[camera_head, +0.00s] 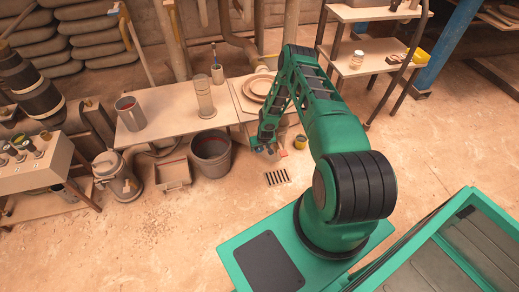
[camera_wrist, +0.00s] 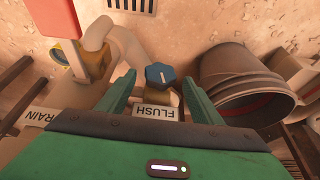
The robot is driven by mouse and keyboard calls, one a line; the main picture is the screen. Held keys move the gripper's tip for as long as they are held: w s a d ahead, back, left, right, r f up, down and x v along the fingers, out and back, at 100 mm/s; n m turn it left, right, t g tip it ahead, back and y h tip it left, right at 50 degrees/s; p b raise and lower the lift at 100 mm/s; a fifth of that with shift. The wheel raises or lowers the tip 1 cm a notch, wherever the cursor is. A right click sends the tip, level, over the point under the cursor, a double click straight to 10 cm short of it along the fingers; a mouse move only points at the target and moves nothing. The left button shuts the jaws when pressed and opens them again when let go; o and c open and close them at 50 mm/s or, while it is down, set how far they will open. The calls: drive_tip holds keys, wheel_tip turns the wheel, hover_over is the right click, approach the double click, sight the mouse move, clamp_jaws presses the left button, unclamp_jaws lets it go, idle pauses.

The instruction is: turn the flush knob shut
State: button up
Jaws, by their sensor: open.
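The flush knob (camera_wrist: 160,75) is blue with a small pale mark on its face and sits on a brassy valve body in the wrist view. A white FLUSH label (camera_wrist: 155,113), upside down in the picture, is just below it. My gripper (camera_wrist: 159,78) is open, with one green finger on each side of the knob. Whether the fingers touch it I cannot tell. In the head view my gripper (camera_head: 267,147) is low by the bench end, and the knob cannot be made out there.
A DRAIN label (camera_wrist: 35,119) lies left, near a pale curved pipe (camera_wrist: 97,35) and a red part (camera_wrist: 54,17). A grey bucket (camera_wrist: 243,82) is close on the right. A floor grate (camera_head: 278,177) lies in front, with open floor around it.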

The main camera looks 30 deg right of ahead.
drive_tip(key=shift+x, duration=0.8)
drive_tip(key=c, duration=1.1)
drive_tip(key=shift+o, duration=0.2)
drive_tip(key=shift+s+d+y, duration=0.15)
drive_tip(key=shift+d+y, duration=0.1)
drive_tip(key=shift+y, duration=0.25)
drive_tip(key=shift+m+t+y, duration=0.3)
drive_tip(key=shift+t+y, duration=0.2)
drive_tip(key=shift+y, duration=0.3)
drive_tip(key=o, duration=1.1)
drive_tip(key=shift+c, duration=0.2)
